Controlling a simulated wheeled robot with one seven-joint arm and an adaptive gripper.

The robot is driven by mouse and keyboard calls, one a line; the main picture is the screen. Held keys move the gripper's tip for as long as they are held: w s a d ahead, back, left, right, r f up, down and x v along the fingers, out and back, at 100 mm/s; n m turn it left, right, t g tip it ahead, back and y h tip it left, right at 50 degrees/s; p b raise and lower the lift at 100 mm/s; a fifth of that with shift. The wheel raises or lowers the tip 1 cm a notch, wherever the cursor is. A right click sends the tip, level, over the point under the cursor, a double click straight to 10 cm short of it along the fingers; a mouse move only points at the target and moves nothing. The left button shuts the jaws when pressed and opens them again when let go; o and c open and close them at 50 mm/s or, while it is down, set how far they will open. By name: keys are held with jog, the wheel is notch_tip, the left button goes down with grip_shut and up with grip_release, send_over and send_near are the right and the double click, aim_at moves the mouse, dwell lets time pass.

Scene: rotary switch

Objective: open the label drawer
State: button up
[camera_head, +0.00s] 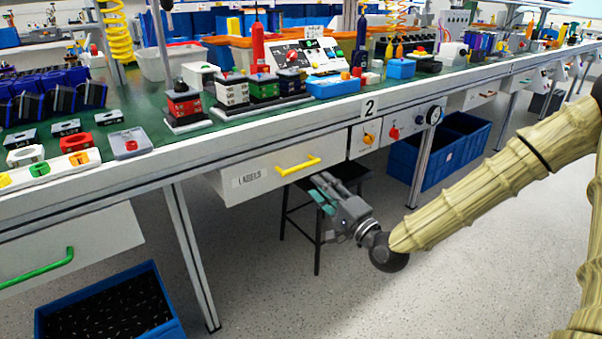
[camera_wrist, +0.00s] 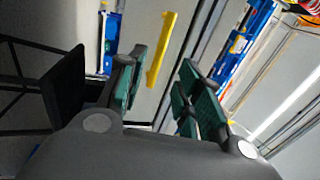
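The label drawer (camera_head: 268,174) is a white front marked "LABELS" under the green workbench, in the head view. It looks shut, flush under the bench edge. Its yellow handle (camera_head: 298,165) is a bar on the right half of the front. My gripper (camera_head: 322,192) is just below and to the right of the handle, apart from it. In the wrist view the green-padded fingers of my gripper (camera_wrist: 160,92) are spread with nothing between them. The yellow handle (camera_wrist: 161,50) shows beyond the fingertips, nearer the left finger.
A black stool (camera_head: 317,240) stands below the drawer, close to my gripper. A panel with orange and red knobs (camera_head: 380,133) is right of the drawer. A bench leg (camera_head: 193,255) is at left, and blue crates (camera_head: 432,158) at right. The floor in front is clear.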

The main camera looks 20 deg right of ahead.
aim_at(301, 165)
jog(key=shift+b+x, duration=1.55)
jog(key=shift+x, duration=3.15)
grip_shut()
